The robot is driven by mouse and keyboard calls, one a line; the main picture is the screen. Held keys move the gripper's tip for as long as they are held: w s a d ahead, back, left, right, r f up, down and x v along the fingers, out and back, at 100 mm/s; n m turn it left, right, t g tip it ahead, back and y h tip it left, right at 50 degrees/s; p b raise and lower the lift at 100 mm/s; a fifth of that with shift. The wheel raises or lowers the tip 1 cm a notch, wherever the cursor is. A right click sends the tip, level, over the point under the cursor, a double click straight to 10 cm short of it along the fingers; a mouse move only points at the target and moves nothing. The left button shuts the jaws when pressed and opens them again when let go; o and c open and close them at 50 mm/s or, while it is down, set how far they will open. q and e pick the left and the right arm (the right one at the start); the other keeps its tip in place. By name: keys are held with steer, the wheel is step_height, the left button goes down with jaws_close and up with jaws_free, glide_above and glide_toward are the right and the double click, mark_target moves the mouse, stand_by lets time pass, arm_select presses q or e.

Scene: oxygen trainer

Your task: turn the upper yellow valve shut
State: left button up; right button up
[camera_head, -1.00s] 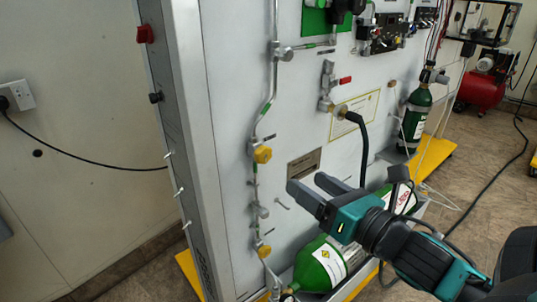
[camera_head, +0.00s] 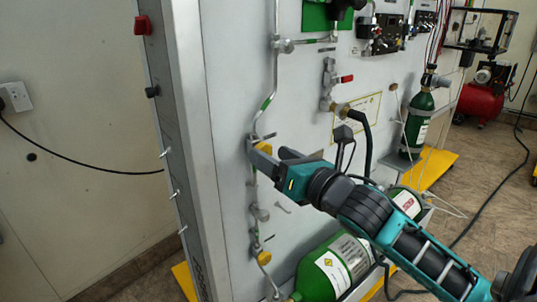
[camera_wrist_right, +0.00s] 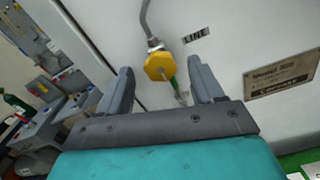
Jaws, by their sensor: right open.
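The upper yellow valve (camera_head: 264,147) is a knob on the pipe running down the white panel. In the head view my right gripper (camera_head: 268,155) is at it and partly covers it. In the right wrist view the yellow knob (camera_wrist_right: 159,66) shows between and beyond the two spread fingers of the right gripper (camera_wrist_right: 160,85), with a gap on both sides. The right gripper is open and holds nothing. A lower yellow valve (camera_head: 264,258) sits further down the same pipe. My left gripper is not in view.
A green gas cylinder (camera_head: 325,272) lies low in front of the panel, below my right arm. A black hose (camera_head: 367,140) hangs from a fitting right of the valve. A nameplate (camera_wrist_right: 283,78) is on the panel.

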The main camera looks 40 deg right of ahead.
steer(key=shift+w+a, duration=0.1)
steer(key=shift+w, duration=1)
steer(key=c, duration=1.1)
steer(key=shift+o, duration=0.2)
